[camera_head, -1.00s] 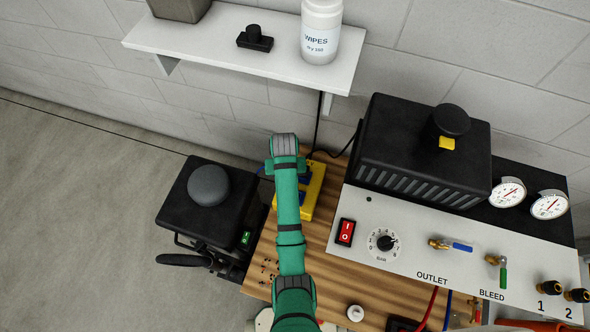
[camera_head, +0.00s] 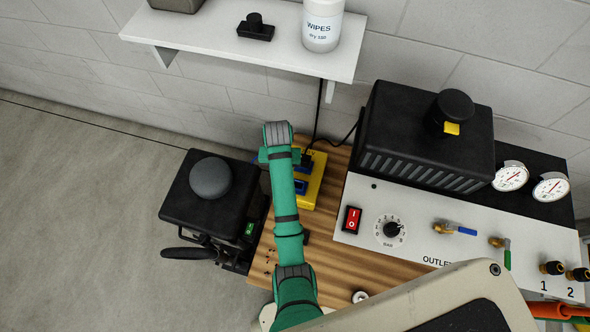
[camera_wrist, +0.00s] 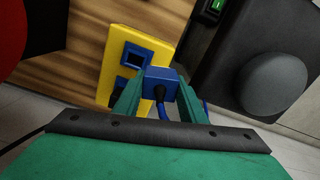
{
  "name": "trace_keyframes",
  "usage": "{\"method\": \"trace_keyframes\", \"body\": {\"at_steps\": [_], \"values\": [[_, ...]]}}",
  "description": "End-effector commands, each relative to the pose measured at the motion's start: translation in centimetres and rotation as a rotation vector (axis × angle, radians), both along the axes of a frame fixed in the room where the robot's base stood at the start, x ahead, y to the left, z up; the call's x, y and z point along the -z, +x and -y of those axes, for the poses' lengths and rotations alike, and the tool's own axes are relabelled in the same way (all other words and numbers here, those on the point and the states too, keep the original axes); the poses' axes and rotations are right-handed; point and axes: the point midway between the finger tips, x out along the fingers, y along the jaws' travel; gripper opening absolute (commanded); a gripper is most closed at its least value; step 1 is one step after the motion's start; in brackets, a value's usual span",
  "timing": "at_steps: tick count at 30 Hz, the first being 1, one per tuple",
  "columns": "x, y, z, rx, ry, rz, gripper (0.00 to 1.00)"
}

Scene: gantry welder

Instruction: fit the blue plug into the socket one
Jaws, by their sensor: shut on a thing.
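The blue plug (camera_wrist: 163,84) is between the fingers of my gripper (camera_wrist: 160,98) in the wrist view, with a blue cord trailing from it. My gripper is shut on it. The yellow socket block (camera_wrist: 152,42) lies just beyond, with an open blue-rimmed socket (camera_wrist: 134,57) and another blue socket partly hidden by a finger, with something dark in it. I cannot tell whether the plug touches the block. In the head view the yellow block (camera_head: 315,186) sits on the wooden bench, partly behind my arm; my fingers and the plug are hidden there. No socket number is legible.
A black machine with a grey dome (camera_head: 210,178) stands left of the bench. A control panel (camera_head: 410,222) with a black ribbed box (camera_head: 425,135) stands on the right. A shelf (camera_head: 235,45) hangs above. Bare wooden bench (camera_head: 325,255) shows between arm and panel.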

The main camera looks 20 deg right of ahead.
Motion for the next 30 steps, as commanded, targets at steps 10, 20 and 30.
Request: {"method": "trace_keyframes", "body": {"at_steps": [10,20,30], "values": [[-1.0,-2.1,5.7,0.236,0.000,0.000,0.13],[1.3,-2.0,5.5,0.232,0.001,-0.002,0.13],[3.8,-2.0,5.5,0.230,0.000,-0.001,0.13]]}}
